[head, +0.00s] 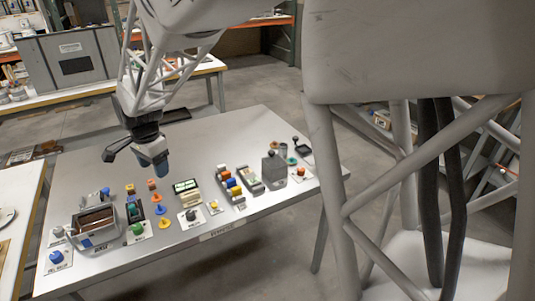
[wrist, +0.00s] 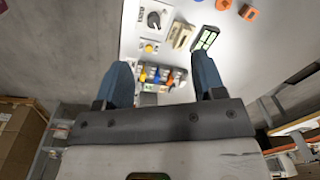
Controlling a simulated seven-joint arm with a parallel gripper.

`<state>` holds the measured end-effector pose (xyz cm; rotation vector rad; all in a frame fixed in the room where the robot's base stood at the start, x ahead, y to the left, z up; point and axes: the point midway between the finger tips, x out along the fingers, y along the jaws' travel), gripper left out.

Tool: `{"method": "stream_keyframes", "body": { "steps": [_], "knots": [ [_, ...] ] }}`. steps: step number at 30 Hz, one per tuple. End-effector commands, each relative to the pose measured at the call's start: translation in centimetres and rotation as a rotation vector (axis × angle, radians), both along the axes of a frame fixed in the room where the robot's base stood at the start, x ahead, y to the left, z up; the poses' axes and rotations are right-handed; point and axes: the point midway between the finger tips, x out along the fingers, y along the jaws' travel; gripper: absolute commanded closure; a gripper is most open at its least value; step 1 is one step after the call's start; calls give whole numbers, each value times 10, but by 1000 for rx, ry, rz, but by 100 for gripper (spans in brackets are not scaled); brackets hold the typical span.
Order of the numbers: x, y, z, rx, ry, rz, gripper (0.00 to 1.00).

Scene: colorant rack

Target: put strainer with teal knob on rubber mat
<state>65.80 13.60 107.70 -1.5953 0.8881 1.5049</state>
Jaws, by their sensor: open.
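A small teal round piece (head: 291,161) shows near the right end of the metal table, next to a grey cylinder; it may be the strainer's teal knob, but it is too small to tell. I cannot pick out the rubber mat with certainty; a dark flat piece (head: 304,149) lies at the far right end. My gripper (head: 153,160) hangs above the middle-left of the table with blue fingers pointing down. In the wrist view my gripper (wrist: 164,75) is open, its two blue fingers wide apart with nothing held between them.
The table's back strip is mostly clear.

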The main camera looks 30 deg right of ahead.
Motion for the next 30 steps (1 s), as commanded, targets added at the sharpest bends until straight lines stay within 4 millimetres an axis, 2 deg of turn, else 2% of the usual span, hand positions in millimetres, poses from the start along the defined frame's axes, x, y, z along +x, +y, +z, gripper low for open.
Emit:
{"method": "stream_keyframes", "body": {
  "steps": [1,3,15,23,30],
  "knots": [
    [-13,-9,16,0,-20,35,37],
    [-31,-20,27,-4,-30,95,37],
    [-140,-78,67,-44,-83,430,37],
    [-214,-106,77,-83,-113,649,37],
    [-281,-126,74,-127,-137,847,37]
  ]
}}
